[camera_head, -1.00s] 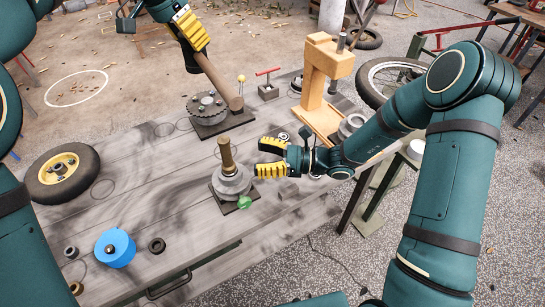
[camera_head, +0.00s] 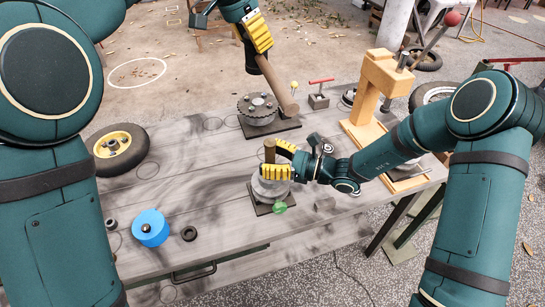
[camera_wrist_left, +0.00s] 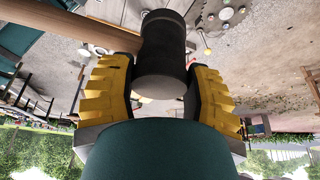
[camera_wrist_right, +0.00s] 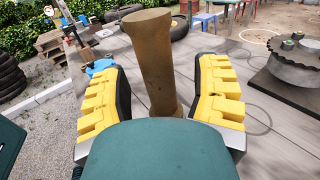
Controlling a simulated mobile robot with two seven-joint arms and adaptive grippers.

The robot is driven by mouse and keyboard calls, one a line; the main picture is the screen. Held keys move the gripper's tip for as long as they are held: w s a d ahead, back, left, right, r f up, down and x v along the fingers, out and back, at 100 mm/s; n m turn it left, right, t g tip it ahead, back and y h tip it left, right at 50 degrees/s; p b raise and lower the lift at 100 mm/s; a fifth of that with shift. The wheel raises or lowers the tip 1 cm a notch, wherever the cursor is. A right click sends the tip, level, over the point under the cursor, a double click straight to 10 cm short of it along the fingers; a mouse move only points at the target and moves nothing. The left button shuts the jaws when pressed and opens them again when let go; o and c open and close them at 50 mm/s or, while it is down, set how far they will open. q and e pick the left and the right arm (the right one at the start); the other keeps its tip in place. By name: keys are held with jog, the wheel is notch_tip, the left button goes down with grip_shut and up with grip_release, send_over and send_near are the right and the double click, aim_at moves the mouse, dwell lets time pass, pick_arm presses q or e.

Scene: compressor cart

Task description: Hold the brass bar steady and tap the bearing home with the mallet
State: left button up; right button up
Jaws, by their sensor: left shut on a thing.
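The mallet has a black head (camera_wrist_left: 165,55) and a wooden handle (camera_head: 275,82). My left gripper (camera_head: 257,36) is shut on it near the head, above the back of the bench; the handle slants down to the right. The brass bar (camera_head: 269,147) stands upright on the round grey bearing assembly (camera_head: 270,190), on a dark plate at the bench's front. My right gripper (camera_head: 272,160) is open around the bar, one finger on each side; the right wrist view shows the bar (camera_wrist_right: 155,65) between the fingers with gaps. The bearing's seating is hidden.
A toothed disc (camera_head: 257,108) on a plate stands behind the bar. A wooden press frame (camera_head: 380,85) stands at the back right. A wheel (camera_head: 118,150), a blue cylinder (camera_head: 151,228) and a small dark ring (camera_head: 189,233) are at left. A green knob (camera_head: 279,207) sits before the bearing.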

grip_shut()
pick_arm(q)
jog(key=s+d+f, duration=0.2)
jog(key=s+f, duration=0.4)
jog(key=s, duration=0.2)
jog(key=shift+s+d+f, duration=0.2)
jog(key=shift+s+d, duration=0.05)
jog(key=shift+d, duration=0.1)
